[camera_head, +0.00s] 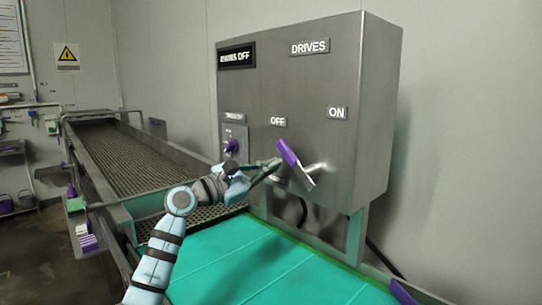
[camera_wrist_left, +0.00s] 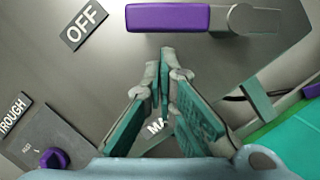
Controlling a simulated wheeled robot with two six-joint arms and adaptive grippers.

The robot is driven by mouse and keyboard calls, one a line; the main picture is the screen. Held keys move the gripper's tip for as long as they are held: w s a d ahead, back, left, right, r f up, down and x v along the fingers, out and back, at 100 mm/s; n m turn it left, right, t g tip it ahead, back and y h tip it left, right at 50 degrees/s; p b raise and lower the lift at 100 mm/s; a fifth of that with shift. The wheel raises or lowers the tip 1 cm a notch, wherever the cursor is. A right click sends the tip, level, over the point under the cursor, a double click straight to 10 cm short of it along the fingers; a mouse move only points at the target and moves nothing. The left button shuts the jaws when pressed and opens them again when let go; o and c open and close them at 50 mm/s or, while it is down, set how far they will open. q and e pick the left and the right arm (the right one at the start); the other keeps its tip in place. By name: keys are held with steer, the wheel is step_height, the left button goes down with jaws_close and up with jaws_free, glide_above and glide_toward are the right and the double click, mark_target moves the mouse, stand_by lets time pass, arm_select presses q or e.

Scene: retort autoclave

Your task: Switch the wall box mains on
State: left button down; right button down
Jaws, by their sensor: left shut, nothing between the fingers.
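The grey metal wall box (camera_head: 345,120) carries a DRIVES label, an OFF label (camera_head: 278,122) and an ON label (camera_head: 337,113). Its lever has a purple grip (camera_head: 287,152) that leans up and left from its pivot, towards the OFF side. A black display (camera_head: 236,57) at the upper left ends in OFF; its first word is hard to read. My left gripper (camera_head: 277,163) is shut and empty just left of the lever. In the left wrist view the fingertips (camera_wrist_left: 165,54) lie just below the purple grip (camera_wrist_left: 168,18); contact cannot be told. My right gripper is out of view.
A small panel with a purple knob (camera_head: 232,146) sits on the box's left; the knob also shows in the left wrist view (camera_wrist_left: 54,159). A green surface (camera_head: 250,260) lies below the box. A long mesh conveyor (camera_head: 125,155) runs back left. Wall right of the box is clear.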

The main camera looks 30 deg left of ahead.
arm_select(q)
steer(key=shift+s+d+r, duration=0.15)
steer(key=shift+s+r, duration=0.05)
steer(key=shift+r, duration=0.1)
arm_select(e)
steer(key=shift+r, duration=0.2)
arm_select(q)
steer(key=shift+w, duration=0.1)
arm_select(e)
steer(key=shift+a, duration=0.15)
